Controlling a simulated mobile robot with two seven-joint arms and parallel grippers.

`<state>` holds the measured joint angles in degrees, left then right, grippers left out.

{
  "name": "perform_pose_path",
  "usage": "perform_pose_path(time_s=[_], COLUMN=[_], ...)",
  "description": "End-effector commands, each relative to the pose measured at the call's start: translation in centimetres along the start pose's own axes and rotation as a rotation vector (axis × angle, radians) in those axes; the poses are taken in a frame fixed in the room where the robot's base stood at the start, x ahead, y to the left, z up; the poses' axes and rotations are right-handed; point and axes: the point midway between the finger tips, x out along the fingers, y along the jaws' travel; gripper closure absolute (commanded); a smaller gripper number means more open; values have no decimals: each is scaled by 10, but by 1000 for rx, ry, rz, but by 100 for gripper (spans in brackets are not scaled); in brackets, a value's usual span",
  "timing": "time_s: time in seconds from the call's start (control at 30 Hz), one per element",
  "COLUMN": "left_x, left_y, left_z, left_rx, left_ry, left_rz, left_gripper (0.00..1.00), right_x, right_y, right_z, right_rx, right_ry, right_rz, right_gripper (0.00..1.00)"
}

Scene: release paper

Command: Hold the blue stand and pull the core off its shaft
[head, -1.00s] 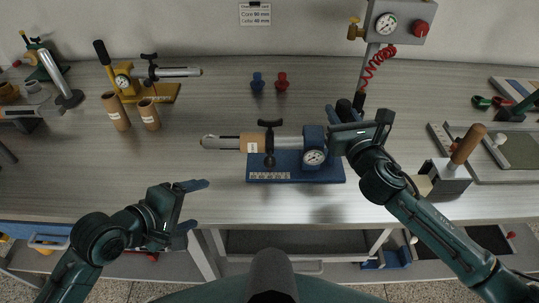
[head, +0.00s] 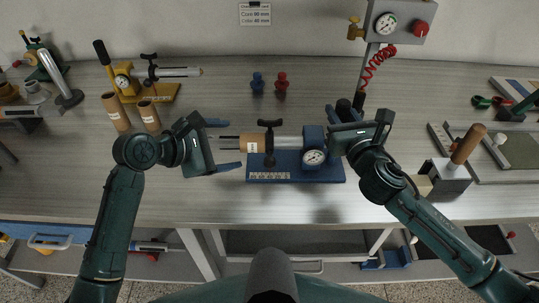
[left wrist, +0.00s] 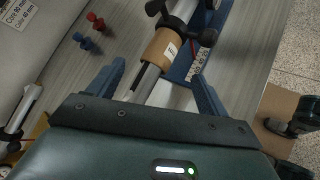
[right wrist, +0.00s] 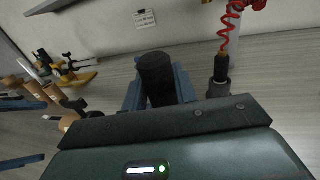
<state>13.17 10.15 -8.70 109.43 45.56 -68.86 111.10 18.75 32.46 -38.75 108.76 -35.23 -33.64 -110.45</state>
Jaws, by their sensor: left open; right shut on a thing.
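The blue stand (head: 290,168) sits on the table, with a gauge, a blue block and a black T-handled clamp. A silver shaft (head: 290,143) runs left from it, also seen in the left wrist view (left wrist: 145,84). The brown core (head: 249,143) is around the shaft, left of the clamp; it shows in the left wrist view (left wrist: 161,48). My left gripper (head: 229,144) is open, its fingers either side of the shaft's free end, apart from the core. My right gripper (head: 338,115) is shut on a black cylinder (right wrist: 156,76) at the stand's right end.
Two brown cores (head: 117,112) stand by a yellow stand (head: 150,92) at the back left. A gauge post (head: 362,75) with a red coiled hose rises at the back right. Table space in front is clear.

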Motion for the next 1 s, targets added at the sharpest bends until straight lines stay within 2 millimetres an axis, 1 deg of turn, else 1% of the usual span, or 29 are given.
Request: perform_pose_path(time_s=[0.1, 0.3, 0.5, 0.7, 0.93, 1.0], left_x=[19, 47, 66, 73, 73, 73], left_y=[0, 0, 0, 0, 0, 0], left_z=[0, 0, 0, 0, 0, 0], left_rx=[-2, 1, 0, 2, 2, 2], left_ry=[0, 1, 0, 1, 1, 1], left_rz=[-2, 0, 0, 1, 1, 1], left_gripper=[22, 22, 22, 22, 22, 27], right_x=[0, 0, 0, 0, 0, 0], right_y=[0, 0, 0, 0, 0, 0], right_z=[0, 0, 0, 0, 0, 0], right_rx=[0, 0, 0, 0, 0, 0], right_ry=[0, 0, 0, 0, 0, 0], right_rz=[-1, -1, -1, -1, -1, -1], right_gripper=[100, 100, 100, 100, 100, 100])
